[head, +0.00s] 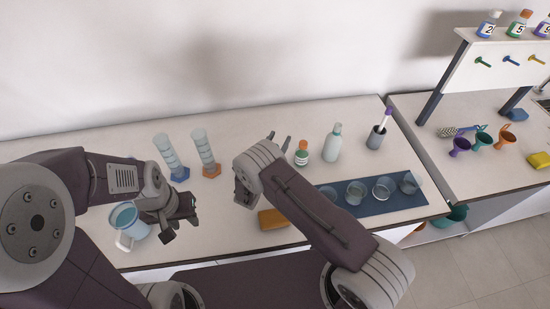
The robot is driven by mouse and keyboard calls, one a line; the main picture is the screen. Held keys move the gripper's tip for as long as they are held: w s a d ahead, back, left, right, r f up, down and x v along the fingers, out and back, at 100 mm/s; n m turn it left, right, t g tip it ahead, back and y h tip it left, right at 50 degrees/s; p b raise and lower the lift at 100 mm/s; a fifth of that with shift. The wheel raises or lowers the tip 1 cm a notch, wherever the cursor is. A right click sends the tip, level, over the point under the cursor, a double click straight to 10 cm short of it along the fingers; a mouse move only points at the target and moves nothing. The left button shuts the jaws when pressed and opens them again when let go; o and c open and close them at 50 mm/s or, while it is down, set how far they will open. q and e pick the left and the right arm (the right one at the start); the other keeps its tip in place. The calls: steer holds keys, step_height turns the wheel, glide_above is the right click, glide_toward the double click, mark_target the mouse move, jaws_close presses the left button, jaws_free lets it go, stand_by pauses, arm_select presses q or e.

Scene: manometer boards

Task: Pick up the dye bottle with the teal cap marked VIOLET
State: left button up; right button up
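No bottle with a readable VIOLET label shows. A small teal spot (194,201) shows at the edge of my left gripper (181,227); whether it is a bottle cap I cannot tell. That gripper is over the bench beside the blue jug, and its own body hides what is between its fingers. My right gripper (279,139) points toward the back of the bench, its two fingertips apart with nothing seen between them. A small bottle with an orange cap (302,153) stands just right of those fingertips.
Two graduated cylinders (205,152) stand at the back left. A blue jug (124,219), orange block (272,219), pale green bottle (332,143), dark cup (376,138) and blue mat (425,198) with several glass beakers are on the bench. A rack (497,66) holds bottles on top.

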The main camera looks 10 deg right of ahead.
steer(key=shift+s+a+r, duration=0.1)
steer(key=shift+s, duration=0.05)
jaws_close()
stand_by(1.0)
